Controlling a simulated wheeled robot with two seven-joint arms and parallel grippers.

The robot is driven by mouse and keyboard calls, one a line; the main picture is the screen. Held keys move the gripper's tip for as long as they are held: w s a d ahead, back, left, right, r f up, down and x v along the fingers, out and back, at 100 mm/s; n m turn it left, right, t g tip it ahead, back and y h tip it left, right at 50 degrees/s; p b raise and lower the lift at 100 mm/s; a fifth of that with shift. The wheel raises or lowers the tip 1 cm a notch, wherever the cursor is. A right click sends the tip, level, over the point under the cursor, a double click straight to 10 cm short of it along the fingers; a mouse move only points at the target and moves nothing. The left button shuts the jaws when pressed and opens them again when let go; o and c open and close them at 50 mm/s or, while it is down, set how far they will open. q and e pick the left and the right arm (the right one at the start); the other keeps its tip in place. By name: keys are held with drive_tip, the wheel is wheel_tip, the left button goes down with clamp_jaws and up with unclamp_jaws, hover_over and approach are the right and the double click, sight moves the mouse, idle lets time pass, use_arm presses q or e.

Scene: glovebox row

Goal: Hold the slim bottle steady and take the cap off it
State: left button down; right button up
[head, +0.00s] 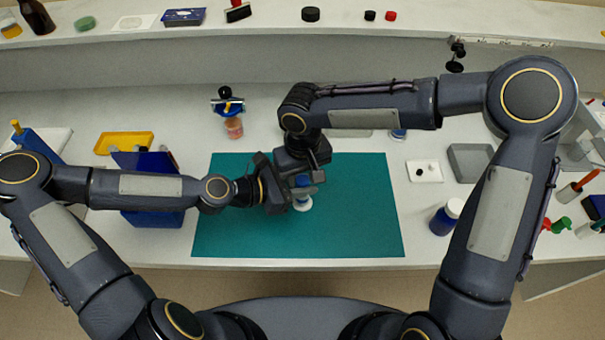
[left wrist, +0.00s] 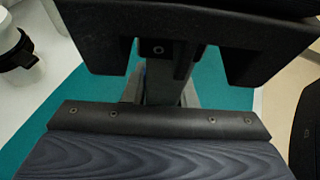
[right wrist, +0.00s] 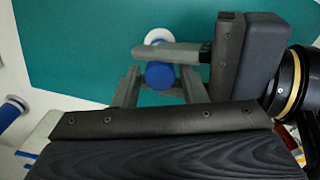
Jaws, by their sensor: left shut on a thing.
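The slim bottle (right wrist: 158,36) stands on the teal mat (head: 350,220), with a white round base and a blue cap (right wrist: 160,75). In the head view its blue cap (head: 302,181) shows between the grippers. My left gripper (head: 292,194) comes in from the left and is shut on the bottle below the cap; one of its fingers crosses the bottle in the right wrist view. My right gripper (right wrist: 158,88) is above, its two fingers on either side of the cap with small gaps showing. In the left wrist view the bottle is mostly hidden behind the gripper.
A blue bottle with a white lid (head: 447,217) stands right of the mat. A white tray (head: 424,171) and a grey tray (head: 470,162) lie behind it. A blue bin (head: 150,216) and a yellow tray (head: 124,143) are at left. A pinkish bottle (head: 234,128) stands behind the mat.

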drive_tip(key=c, duration=0.7)
drive_tip(key=o, duration=1)
drive_tip(key=shift+r, duration=0.1)
drive_tip(key=shift+r, duration=2.2)
use_arm(q)
drive_tip(key=c, duration=1.1)
unclamp_jaws()
